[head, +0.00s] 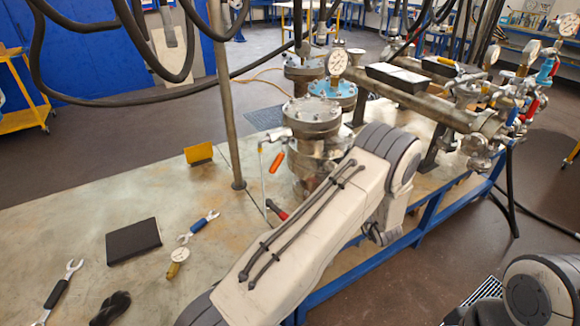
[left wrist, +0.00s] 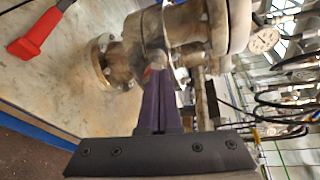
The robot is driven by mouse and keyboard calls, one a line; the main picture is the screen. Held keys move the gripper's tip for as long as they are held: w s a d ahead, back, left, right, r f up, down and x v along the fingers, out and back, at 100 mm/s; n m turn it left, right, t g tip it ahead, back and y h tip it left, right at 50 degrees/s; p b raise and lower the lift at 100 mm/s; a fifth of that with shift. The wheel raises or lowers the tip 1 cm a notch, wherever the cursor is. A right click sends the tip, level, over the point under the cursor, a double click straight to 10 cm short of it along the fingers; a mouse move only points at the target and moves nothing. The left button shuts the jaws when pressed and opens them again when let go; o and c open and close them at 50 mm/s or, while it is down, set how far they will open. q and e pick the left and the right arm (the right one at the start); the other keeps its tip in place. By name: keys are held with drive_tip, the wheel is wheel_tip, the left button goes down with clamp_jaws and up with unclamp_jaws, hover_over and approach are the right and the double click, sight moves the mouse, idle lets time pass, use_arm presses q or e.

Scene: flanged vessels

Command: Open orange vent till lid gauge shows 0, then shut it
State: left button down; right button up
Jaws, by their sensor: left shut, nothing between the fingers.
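The flanged vessel (head: 316,125) stands on the bench, its lower right side hidden behind my left arm. A white dial gauge (head: 337,63) rises behind its lid; the needle is too small to read. The orange vent handle (head: 275,163) hangs tilted at the vessel's left side. A red handle (head: 277,210) is lower down; a red handle (left wrist: 34,32) also shows in the left wrist view. My left gripper (left wrist: 157,68) is shut and empty, its fingertips close against metal fittings. A small reddish patch shows beside the tips; contact is unclear. My right gripper is out of view.
A grey post (head: 230,110) stands left of the vessel. Pipes and valves (head: 480,120) crowd the right. Black hoses hang overhead.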

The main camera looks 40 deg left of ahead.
sight(280, 157)
use_arm(q)
drive_tip(key=s+a+g+y+p, duration=0.1)
drive_tip(key=s+a+y+p, duration=0.1)
drive_tip(key=a, duration=0.7)
drive_tip(key=s+a+r+m+g+y+p, duration=0.1)
drive_tip(key=s+a+g+y+p, duration=0.1)
drive_tip(key=a, duration=0.7)
drive_tip(key=shift+s+y+p, duration=0.5)
drive_tip(key=shift+s+p, duration=0.05)
drive_tip(key=shift+p, duration=0.15)
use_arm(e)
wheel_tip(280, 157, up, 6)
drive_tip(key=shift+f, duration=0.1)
use_arm(q)
drive_tip(key=shift+a+r, duration=0.1)
drive_tip(key=shift+a, duration=0.05)
